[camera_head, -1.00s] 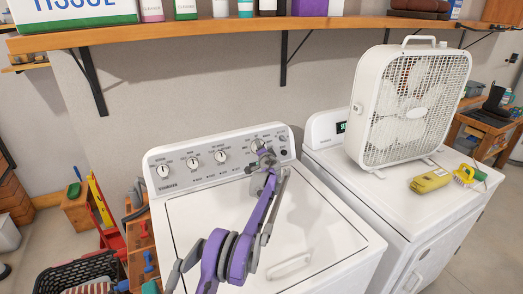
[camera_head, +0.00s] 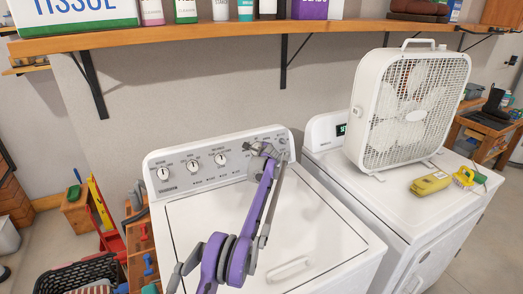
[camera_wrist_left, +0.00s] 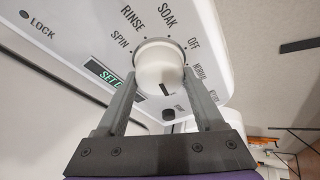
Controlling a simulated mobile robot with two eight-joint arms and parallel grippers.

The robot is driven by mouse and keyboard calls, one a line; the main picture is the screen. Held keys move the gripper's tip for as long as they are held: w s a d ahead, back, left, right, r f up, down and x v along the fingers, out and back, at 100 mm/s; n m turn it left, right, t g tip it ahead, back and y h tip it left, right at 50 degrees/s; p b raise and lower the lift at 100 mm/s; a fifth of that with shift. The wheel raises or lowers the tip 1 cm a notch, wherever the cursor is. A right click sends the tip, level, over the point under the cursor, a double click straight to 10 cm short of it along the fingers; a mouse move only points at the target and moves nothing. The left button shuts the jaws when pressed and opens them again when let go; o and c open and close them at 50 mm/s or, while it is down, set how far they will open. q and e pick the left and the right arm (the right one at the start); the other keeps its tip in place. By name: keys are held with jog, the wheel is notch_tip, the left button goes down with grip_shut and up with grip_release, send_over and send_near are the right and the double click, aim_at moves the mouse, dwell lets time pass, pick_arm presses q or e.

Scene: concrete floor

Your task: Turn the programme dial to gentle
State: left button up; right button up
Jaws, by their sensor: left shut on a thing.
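The programme dial is a round white knob (camera_wrist_left: 158,62) in the left wrist view, on the washer's control panel (camera_wrist_left: 90,25). Printed words around it include SPIN, RINSE, SOAK, OFF and NORMAL; I cannot read gentle. A dark mark shows on the knob's lower right edge. My left gripper (camera_wrist_left: 160,78) is shut on the dial, one finger on each side. In the head view my left gripper (camera_head: 262,150) is at the right part of the washer's panel and hides most of the dial. My right gripper is not in view.
The white washer (camera_head: 200,230) has three smaller knobs left of my gripper. A dryer (camera_head: 430,215) at the right carries a box fan (camera_head: 410,105), a yellow tool (camera_head: 429,183) and a brush (camera_head: 464,176). A wooden shelf (camera_head: 240,33) runs above.

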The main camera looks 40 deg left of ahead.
pick_arm(q)
jog(key=shift+r+m+g+p, duration=0.1)
jog(key=shift+m+g+p, duration=0.45)
jog(key=shift+m, duration=0.75)
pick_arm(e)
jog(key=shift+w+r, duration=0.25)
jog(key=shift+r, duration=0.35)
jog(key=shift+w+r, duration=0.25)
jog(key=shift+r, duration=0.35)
pick_arm(q)
jog(key=o, duration=1.4)
jog(key=shift+b+v, duration=1.15)
jog(key=shift+v, duration=4.25)
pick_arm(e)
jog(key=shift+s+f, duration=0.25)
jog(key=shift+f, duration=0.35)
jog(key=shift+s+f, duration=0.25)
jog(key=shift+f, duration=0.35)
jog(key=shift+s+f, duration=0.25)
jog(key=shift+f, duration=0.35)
pick_arm(q)
jog(key=shift+s, duration=0.1)
